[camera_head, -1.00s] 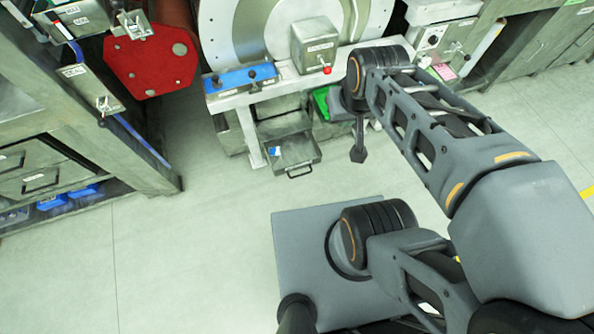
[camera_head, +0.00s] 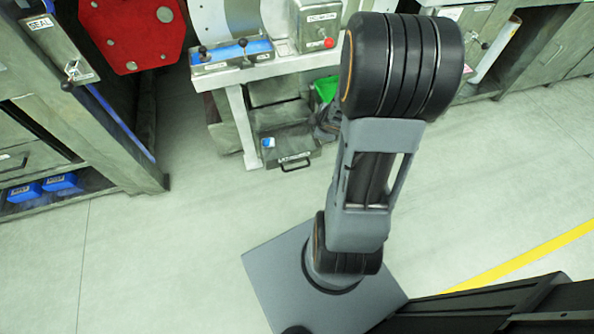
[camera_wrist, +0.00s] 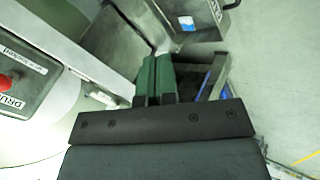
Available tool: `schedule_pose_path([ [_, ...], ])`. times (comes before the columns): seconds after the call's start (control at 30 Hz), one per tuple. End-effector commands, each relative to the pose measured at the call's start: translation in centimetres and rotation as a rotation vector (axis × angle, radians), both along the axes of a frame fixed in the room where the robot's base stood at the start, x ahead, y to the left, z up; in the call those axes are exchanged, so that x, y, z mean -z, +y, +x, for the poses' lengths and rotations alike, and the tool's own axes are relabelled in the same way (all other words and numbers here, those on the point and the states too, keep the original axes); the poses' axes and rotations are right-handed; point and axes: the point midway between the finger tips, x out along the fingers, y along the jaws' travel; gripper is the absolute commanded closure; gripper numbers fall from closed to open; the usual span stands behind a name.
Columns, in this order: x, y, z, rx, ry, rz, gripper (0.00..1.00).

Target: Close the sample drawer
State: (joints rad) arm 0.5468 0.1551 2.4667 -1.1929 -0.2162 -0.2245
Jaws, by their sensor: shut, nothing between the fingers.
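The sample drawer (camera_head: 306,148) is a grey metal tray low under the drum's bench in the head view. It is pulled out, with a dark handle (camera_head: 296,163) on its labelled front and a small white-and-blue item (camera_head: 268,143) inside. The drawer (camera_wrist: 207,35) also shows at the top of the wrist view, with the item in it. My gripper (camera_wrist: 157,58) shows in the wrist view as two green fingers shut together and empty. The tips appear just below the drawer in the picture; I cannot tell whether they touch it. My arm mostly hides the gripper in the head view.
The bench (camera_head: 240,125) above the drawer carries a blue lever block (camera_head: 232,62) and a grey box with a red button (camera_head: 329,43). A red plate (camera_head: 130,30) and a left cabinet (camera_head: 110,140) stand nearby. The floor before the drawer is clear.

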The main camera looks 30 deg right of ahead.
Motion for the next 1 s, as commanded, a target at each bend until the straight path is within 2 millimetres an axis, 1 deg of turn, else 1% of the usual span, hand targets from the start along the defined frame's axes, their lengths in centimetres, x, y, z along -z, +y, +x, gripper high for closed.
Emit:
schedule_pose_path([
  [0.03, 4.7, 0.0, -0.6, -0.072, 0.014, 0.029, 1.0],
  [0.1, 7.8, 0.5, -1.2, -0.173, 0.018, 0.069, 1.0],
  [0.2, 10.9, 1.4, -2.3, -0.281, 0.019, 0.128, 1.0],
  [0.33, 13.1, 2.3, -3.2, -0.366, 0.015, 0.182, 1.0],
  [0.47, 14.6, 2.9, -3.1, -0.4, 0.012, 0.205, 1.0],
  [0.57, 15.9, 3.4, -2.4, -0.405, 0.013, 0.207, 1.0],
  [0.9, 21.1, 5.1, 1.1, -0.403, 0.012, 0.205, 1.0],
  [1.0, 21.9, 5.5, 2.1, -0.403, 0.012, 0.205, 1.0],
])
